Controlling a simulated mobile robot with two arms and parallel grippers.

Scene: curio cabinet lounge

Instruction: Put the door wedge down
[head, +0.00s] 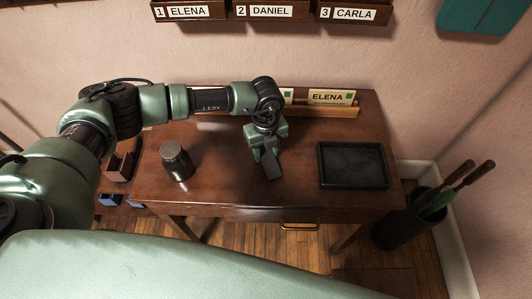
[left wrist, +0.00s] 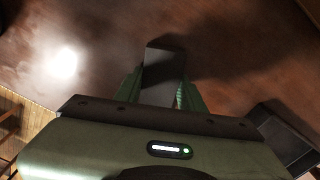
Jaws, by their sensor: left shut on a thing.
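The door wedge is a dark grey block (head: 271,165) between the fingers of my left gripper (head: 264,151) in the head view. The gripper is over the middle of the brown wooden table (head: 225,185). In the left wrist view the wedge (left wrist: 163,75) sticks out between the two green fingers (left wrist: 160,92), which are shut on it. A shadow lies on the tabletop beside it. I cannot tell whether the wedge touches the table. My right gripper is not in view.
A black tray (head: 353,165) lies on the table to the right of the gripper. A dark lidded jar (head: 176,162) stands to the left. A card reading ELENA (head: 331,97) stands in a wooden rack (head: 330,111) at the back. A dark bin (head: 410,222) stands right of the table.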

